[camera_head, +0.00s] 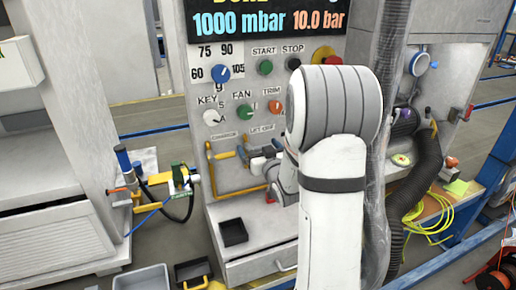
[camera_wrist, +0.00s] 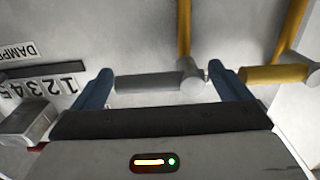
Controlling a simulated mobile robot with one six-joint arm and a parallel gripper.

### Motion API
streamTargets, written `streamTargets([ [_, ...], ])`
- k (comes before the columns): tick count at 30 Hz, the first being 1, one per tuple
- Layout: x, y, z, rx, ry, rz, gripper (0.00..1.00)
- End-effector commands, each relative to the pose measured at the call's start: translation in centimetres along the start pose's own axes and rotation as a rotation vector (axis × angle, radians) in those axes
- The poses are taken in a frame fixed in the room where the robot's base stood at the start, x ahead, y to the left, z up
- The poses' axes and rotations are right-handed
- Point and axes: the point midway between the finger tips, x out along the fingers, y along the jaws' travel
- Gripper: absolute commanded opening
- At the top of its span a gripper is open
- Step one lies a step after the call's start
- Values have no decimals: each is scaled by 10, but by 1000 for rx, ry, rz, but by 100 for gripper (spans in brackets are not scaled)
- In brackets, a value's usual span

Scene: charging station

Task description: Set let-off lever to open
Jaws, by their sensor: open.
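Under the small let-off label (camera_head: 262,129) on the grey panel, yellow pipework shows, partly hidden by my arm. In the wrist view a grey bar (camera_wrist: 150,82) lies level and meets a round grey hub (camera_wrist: 193,82), with a yellow pipe (camera_wrist: 184,30) at the hub; it looks like the let-off lever. My gripper (camera_wrist: 161,70) is open, its two blue fingers at either side of the grey bar and hub. Contact cannot be told. In the head view my wrist hides most of this spot.
The damper scale (camera_wrist: 45,88) with numbers is at the left in the wrist view, near a grey block (camera_wrist: 30,120). Another yellow pipe (camera_wrist: 290,30) is at the right. On the panel are knobs, including a blue one (camera_head: 220,74). A black tray (camera_head: 233,232) sits on the ledge below.

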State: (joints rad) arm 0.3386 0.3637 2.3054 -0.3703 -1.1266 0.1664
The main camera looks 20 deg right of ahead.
Motion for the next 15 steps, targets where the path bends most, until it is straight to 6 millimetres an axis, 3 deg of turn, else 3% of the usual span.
streamTargets([
  [5,0,0,0,0,0,0,96],
  [15,0,-1,0,0,0,-1,69],
])
